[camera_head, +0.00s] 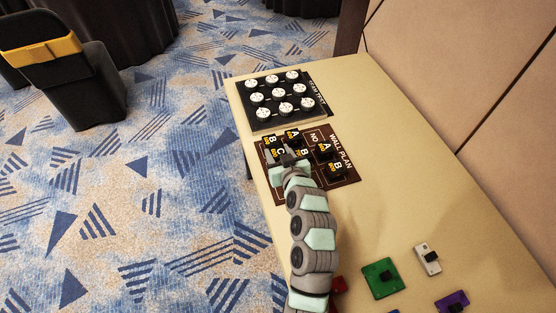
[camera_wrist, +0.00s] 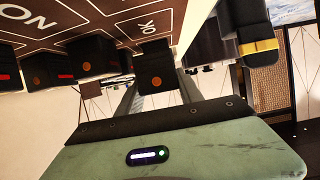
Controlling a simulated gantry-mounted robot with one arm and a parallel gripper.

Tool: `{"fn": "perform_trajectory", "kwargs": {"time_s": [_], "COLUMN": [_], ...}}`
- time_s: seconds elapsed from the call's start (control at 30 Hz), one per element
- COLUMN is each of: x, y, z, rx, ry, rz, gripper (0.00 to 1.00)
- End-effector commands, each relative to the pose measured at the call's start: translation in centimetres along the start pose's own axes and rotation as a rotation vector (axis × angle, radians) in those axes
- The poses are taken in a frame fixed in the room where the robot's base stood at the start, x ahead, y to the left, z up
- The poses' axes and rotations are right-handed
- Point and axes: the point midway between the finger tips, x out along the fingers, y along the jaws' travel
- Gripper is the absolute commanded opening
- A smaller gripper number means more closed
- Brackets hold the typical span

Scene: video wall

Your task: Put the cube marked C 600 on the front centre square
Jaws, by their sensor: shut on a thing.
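The dark brown WALL PLAN board (camera_head: 349,178) lies on the table with several black cubes on it, marked with white letters and small yellow print. A cube with a C (camera_head: 280,153) is at its left part, right beside my gripper (camera_head: 286,160). My gripper is shut on a black cube (camera_wrist: 155,72), which in the wrist view has an orange dot on the side facing the camera. The held cube's letter does not show there, but the C cube lies closest to the fingertips. The 600 is too small to read. My gripper hides part of the board's squares.
A black tray (camera_head: 262,112) of round white pieces lies behind. Green (camera_head: 381,278), white (camera_head: 428,258) and purple (camera_head: 453,302) pieces lie at the near end. The table's right is clear.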

Motion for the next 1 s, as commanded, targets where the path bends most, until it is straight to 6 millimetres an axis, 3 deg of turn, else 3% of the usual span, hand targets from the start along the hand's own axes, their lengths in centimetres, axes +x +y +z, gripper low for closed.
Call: {"fn": "perform_trajectory", "kwargs": {"time_s": [0.17,0.57,0.6,0.87,1.0], "x": [1.2,1.4,1.4,1.3,1.3], "y": [-0.1,-0.1,-0.1,-0.1,-0.1], "z": [2.9,3.4,3.4,3.3,3.3], "rx": [0.002,0.0,0.0,0.0,0.0], "ry": [-0.005,-0.001,-0.001,-0.002,-0.002], "rz": [-0.003,-0.001,-0.001,-0.001,-0.001], "gripper": [0.01,0.01,0.44,0.65,0.65]}}
